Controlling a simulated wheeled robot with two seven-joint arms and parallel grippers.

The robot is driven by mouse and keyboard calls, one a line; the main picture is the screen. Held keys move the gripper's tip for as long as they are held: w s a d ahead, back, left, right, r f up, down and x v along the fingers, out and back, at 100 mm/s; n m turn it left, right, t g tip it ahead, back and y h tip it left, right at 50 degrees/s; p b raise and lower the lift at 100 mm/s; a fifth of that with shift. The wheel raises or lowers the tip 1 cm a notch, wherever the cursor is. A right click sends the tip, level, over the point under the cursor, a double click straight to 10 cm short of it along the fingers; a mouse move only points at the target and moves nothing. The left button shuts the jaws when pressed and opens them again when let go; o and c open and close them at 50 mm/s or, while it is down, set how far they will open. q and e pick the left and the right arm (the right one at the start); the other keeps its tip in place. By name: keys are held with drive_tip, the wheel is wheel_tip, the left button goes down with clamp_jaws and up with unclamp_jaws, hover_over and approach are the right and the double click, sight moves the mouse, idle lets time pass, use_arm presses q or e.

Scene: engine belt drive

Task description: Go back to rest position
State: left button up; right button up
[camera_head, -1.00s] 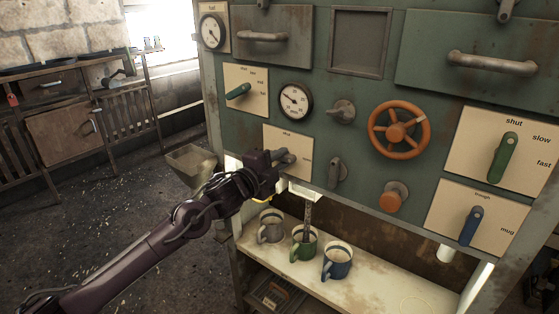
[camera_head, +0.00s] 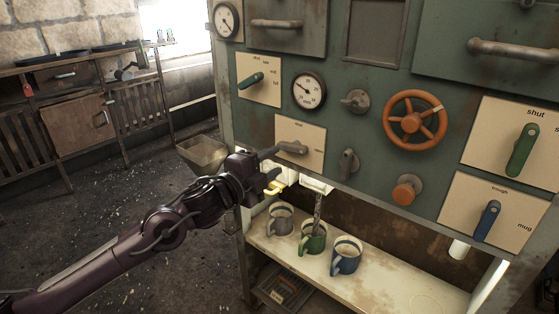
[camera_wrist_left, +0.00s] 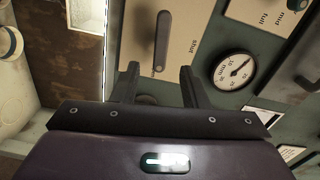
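My left gripper (camera_head: 269,167) is at the left front of the green machine (camera_head: 330,122), beside a grey lever (camera_head: 292,147) on a cream plate. In the left wrist view its fingers (camera_wrist_left: 160,72) are spread and empty, and the lever (camera_wrist_left: 162,40) shows beyond the gap, apart from them. The lever lies roughly level in the head view. My right gripper does not show.
A grey mug (camera_head: 281,222), a green mug (camera_head: 313,238) and a blue mug (camera_head: 346,257) stand on the shelf below. A dark stream (camera_head: 317,206) falls to the green mug. An orange wheel (camera_head: 414,119) and other levers cover the panel. Floor at left is open.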

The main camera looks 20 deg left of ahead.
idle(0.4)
